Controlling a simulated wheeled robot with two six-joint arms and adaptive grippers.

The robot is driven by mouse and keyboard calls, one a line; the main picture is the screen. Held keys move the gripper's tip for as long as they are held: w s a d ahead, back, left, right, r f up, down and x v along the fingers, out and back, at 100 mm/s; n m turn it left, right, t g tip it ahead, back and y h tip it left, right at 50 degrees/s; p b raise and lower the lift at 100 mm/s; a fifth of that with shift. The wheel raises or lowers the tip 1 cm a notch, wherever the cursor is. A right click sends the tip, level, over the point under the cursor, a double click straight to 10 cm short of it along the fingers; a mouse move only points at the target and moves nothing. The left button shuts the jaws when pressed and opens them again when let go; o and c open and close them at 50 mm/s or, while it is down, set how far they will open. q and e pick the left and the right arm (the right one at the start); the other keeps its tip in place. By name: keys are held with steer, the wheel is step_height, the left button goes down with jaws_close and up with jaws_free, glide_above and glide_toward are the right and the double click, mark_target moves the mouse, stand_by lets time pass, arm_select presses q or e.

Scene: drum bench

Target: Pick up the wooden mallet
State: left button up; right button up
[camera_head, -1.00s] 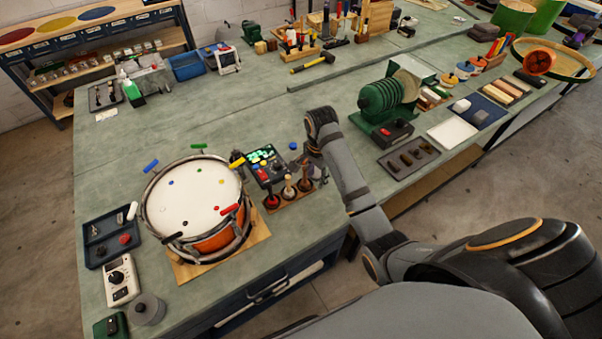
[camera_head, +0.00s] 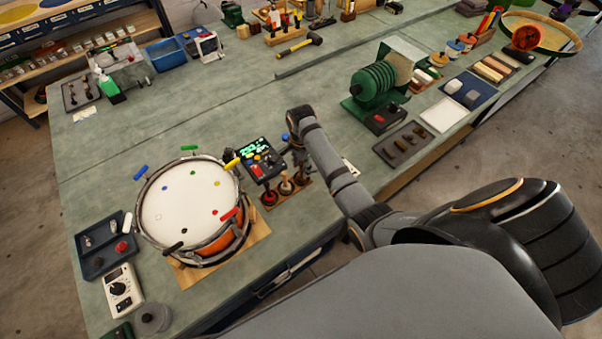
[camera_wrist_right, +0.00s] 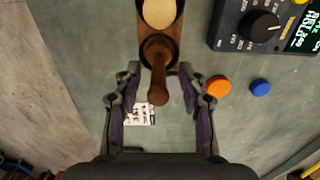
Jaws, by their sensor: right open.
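A dark brown wooden mallet (camera_wrist_right: 157,66) stands in a dark wooden stand (camera_wrist_right: 179,30), with its handle pointing toward my wrist camera. My right gripper (camera_wrist_right: 160,88) is open, with one finger on each side of the handle; I see no finger gripping it. In the head view my right gripper (camera_head: 292,148) is by the stand (camera_head: 275,205), partly hidden by its own wrist. The mallet (camera_head: 301,179) is small there, at the stand's right end, beside a pale tool (camera_head: 285,187) and a red one (camera_head: 268,196). My left gripper is not in view.
A drum (camera_head: 190,205) with coloured clamps stands left of the stand. A black control box (camera_head: 262,160) with a lit screen is just behind the stand. Orange (camera_wrist_right: 219,86) and blue (camera_wrist_right: 261,88) knobs lie beside the right finger. A green machine (camera_head: 375,90) stands farther right.

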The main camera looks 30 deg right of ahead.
steer(key=shift+s+f, duration=0.2)
steer(key=shift+f, duration=0.8)
steer(key=shift+w+f, duration=0.1)
steer(key=shift+f, duration=0.2)
steer(key=c, duration=0.7)
jaws_close()
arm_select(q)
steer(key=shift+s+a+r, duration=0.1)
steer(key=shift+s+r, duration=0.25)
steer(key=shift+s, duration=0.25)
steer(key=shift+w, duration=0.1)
arm_select(e)
steer(key=shift+r, duration=0.15)
